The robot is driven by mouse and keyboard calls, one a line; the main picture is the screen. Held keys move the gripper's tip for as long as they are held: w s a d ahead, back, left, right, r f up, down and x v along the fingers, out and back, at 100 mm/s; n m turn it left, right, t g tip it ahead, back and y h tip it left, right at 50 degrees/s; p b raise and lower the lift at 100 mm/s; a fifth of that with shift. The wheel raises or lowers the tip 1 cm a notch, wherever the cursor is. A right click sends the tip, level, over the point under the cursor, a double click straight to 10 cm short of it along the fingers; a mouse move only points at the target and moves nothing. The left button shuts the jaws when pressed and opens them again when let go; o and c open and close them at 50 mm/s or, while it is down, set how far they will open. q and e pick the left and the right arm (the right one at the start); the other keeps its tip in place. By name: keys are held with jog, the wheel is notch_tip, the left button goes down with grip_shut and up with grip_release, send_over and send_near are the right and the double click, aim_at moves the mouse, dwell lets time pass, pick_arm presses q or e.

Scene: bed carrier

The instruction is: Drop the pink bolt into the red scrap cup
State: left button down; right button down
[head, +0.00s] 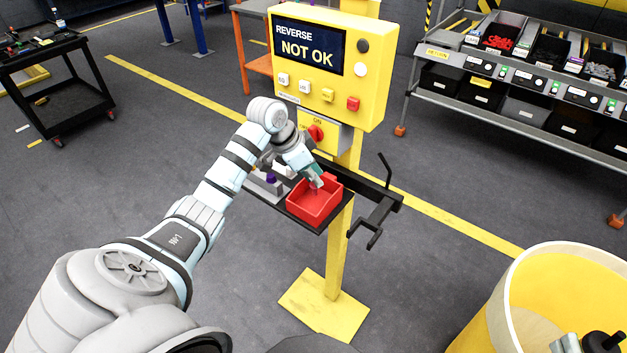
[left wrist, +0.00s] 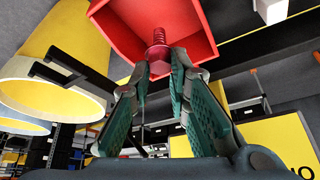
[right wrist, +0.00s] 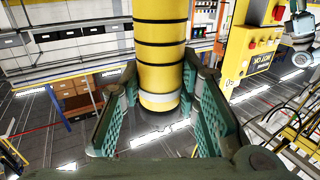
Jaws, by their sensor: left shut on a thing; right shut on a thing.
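The pink bolt (left wrist: 159,45) is threaded and stands between my left fingertips in the left wrist view. My left gripper (left wrist: 160,66) is shut on it. The bolt's far end is inside the open red scrap cup (left wrist: 195,45); I cannot tell whether it touches the cup's floor. In the head view my left gripper (head: 314,180) reaches down into the red scrap cup (head: 311,210), and the bolt is mostly hidden. My right gripper (right wrist: 160,82) is shut on a yellow cylinder with black bands (right wrist: 160,40), far from the cup.
The cup sits on a dark shelf on a yellow post, below a yellow panel (head: 322,60) reading "REVERSE NOT OK". A black bracket (head: 375,205) sticks out right of the cup. A large yellow round container (head: 525,285) fills the lower right. A rack (head: 540,90) with bins stands behind.

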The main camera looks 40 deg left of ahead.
pick_arm(q)
jog(key=shift+f, duration=0.9)
jog(key=shift+f, duration=0.55)
jog(key=c, duration=1.5)
grip_release()
jog(key=shift+r, duration=0.1)
jog(key=shift+r, duration=0.4)
jog(key=v, duration=1.2)
jog(key=shift+r+p, duration=0.15)
jog(key=shift+p, duration=0.15)
